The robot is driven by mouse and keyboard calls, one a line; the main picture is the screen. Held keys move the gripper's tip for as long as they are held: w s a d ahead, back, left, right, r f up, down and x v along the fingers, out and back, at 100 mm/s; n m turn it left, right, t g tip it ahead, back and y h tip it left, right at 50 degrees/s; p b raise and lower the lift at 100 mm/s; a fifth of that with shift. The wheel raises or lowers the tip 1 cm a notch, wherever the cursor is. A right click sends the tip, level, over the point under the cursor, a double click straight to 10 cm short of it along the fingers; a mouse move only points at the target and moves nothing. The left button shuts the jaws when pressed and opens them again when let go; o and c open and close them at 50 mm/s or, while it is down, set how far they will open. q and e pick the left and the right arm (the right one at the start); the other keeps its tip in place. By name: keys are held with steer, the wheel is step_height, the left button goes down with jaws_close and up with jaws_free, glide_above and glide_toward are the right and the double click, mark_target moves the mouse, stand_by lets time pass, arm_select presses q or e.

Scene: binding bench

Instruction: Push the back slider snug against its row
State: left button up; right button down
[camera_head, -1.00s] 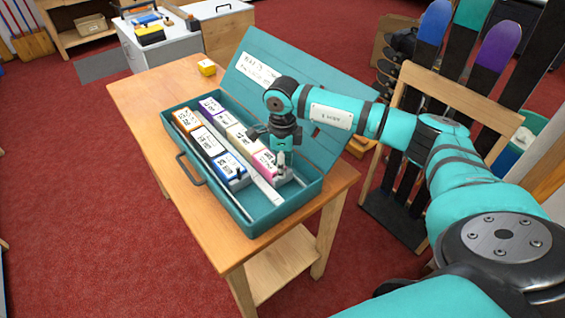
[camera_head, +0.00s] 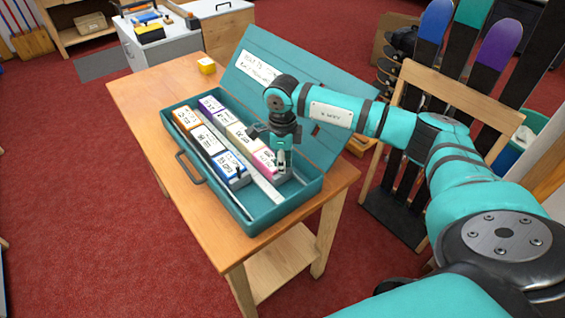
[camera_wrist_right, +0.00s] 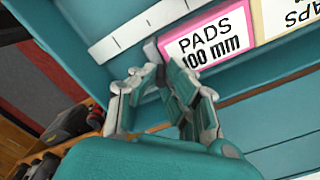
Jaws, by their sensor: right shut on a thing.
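The open teal toolbox (camera_head: 255,218) holds two rows of small labelled boxes with a pale divider (camera_head: 263,190) between them. The back row ends in a pink-edged box (camera_head: 265,162), which reads "PADS 100 mm" in the right wrist view (camera_wrist_right: 205,48). The back slider (camera_head: 284,176), a grey block, stands at that end, close against the pink-edged box. My right gripper (camera_head: 281,163) is shut on the slider's upper part, which its fingers mostly hide. A sliver of grey shows beside the pink edge in the wrist view. I cannot tell whether they touch. My left gripper is not in view.
The front row ends in a blue box (camera_head: 229,163) and another grey slider (camera_head: 238,177) with a dark knob. The toolbox lid (camera_head: 330,118) stands open behind my right arm.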

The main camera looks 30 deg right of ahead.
steer(key=shift+w, duration=0.15)
steer(key=shift+r, duration=0.1)
steer(key=c, duration=1.4)
jaws_free()
step_height(320, 180, up, 12)
steer(key=shift+f, duration=0.1)
